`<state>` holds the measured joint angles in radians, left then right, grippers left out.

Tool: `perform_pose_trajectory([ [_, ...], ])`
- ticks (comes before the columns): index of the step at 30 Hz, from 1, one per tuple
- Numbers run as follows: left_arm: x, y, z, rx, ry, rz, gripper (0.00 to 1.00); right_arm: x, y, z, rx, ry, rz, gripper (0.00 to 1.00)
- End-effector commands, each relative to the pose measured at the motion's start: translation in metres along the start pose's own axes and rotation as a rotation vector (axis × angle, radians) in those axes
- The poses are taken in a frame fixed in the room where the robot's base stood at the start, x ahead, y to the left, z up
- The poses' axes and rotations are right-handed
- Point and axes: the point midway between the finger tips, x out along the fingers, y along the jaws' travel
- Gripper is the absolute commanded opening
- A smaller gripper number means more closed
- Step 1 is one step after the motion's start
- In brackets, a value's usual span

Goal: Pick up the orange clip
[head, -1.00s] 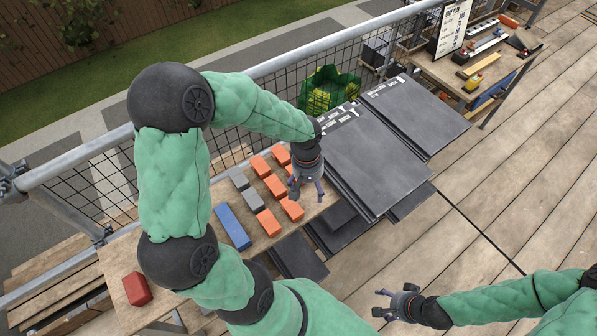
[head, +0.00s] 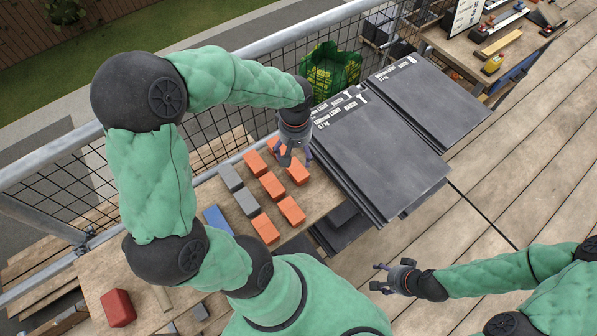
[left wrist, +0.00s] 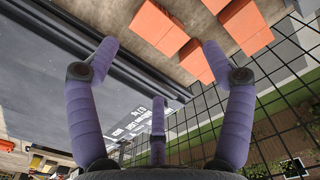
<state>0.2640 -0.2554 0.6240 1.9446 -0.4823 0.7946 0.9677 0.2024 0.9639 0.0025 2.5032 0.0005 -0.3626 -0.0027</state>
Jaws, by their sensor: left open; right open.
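Several orange clips lie in rows on the wooden bench, among them a near one (head: 265,228), a middle one (head: 272,186) and a far-left one (head: 255,163). My left gripper (head: 293,158) is open and empty above the far right end of the rows, partly covering the clips there. In the left wrist view, orange clips (left wrist: 158,24) and (left wrist: 246,26) show at the top, beyond the spread fingers (left wrist: 157,75); nothing is between them. My right gripper (head: 382,278) is open and empty over the deck at lower right, away from the clips.
Grey blocks (head: 230,176) and a blue block (head: 216,219) lie left of the clips. A red block (head: 118,307) sits at the bench's near left. Stacked dark slates (head: 380,150) stand close on the right. A mesh railing (head: 225,150) runs behind.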

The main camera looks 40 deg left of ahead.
Motion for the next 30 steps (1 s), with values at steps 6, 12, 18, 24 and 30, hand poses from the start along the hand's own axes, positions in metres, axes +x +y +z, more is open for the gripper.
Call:
perform_pose_trajectory([
  [6, 0.017, 0.0, 0.0, 0.0, 0.0, 0.0, 0.82, 0.013, 0.005, -0.001, 0.0, 0.0, 0.0, 0.62],
  [12, 0.042, 0.0, 0.001, 0.0, -0.001, -0.001, 0.82, 0.022, 0.008, -0.001, 0.0, 0.0, 0.0, 0.62],
  [18, 0.066, 0.0, 0.001, 0.0, 0.0, -0.001, 0.82, 0.03, 0.011, -0.001, 0.0, 0.0, 0.0, 0.62],
  [24, 0.078, 0.003, 0.005, 0.001, 0.0, 0.0, 0.82, 0.036, 0.013, -0.001, 0.0, 0.0, 0.0, 0.62],
  [30, 0.105, 0.007, 0.013, 0.002, 0.0, -0.001, 0.82, 0.052, 0.019, -0.002, 0.0, 0.0, 0.0, 0.62],
])
